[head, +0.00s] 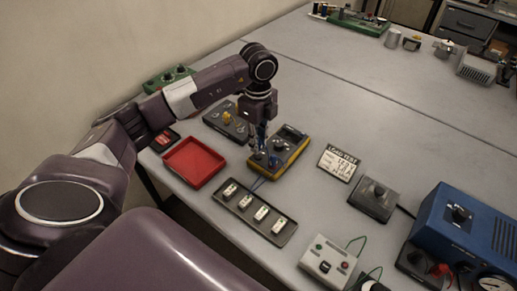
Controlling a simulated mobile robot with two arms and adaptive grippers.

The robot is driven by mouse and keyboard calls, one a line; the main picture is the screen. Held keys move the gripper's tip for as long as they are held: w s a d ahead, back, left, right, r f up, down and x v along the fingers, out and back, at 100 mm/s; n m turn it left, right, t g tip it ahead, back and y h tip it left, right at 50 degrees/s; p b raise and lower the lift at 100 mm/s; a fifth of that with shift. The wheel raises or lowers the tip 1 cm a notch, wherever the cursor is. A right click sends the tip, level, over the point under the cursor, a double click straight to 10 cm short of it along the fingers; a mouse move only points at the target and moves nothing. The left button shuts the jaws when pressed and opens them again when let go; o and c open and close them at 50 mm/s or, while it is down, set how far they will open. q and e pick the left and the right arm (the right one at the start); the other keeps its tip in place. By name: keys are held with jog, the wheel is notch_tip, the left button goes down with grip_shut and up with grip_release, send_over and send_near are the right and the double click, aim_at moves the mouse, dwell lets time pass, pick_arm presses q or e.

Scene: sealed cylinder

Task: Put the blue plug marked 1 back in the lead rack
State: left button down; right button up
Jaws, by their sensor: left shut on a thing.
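My left gripper (259,146) points down over the near left part of a yellow-edged multimeter (293,135). It is shut on a small blue plug, mostly hidden between its fingers; the number on it cannot be read. My right gripper is out of view.
A red tray (195,162) lies left of the meter. A dark tray (227,203) with several white blocks is in front. A label card (339,163), a grey box (374,199) and a blue power unit (465,226) stand to the right. The table's far middle is clear.

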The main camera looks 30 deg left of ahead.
pick_arm(q)
jog(key=shift+r+p, duration=1.05)
jog(key=shift+r, duration=0.55)
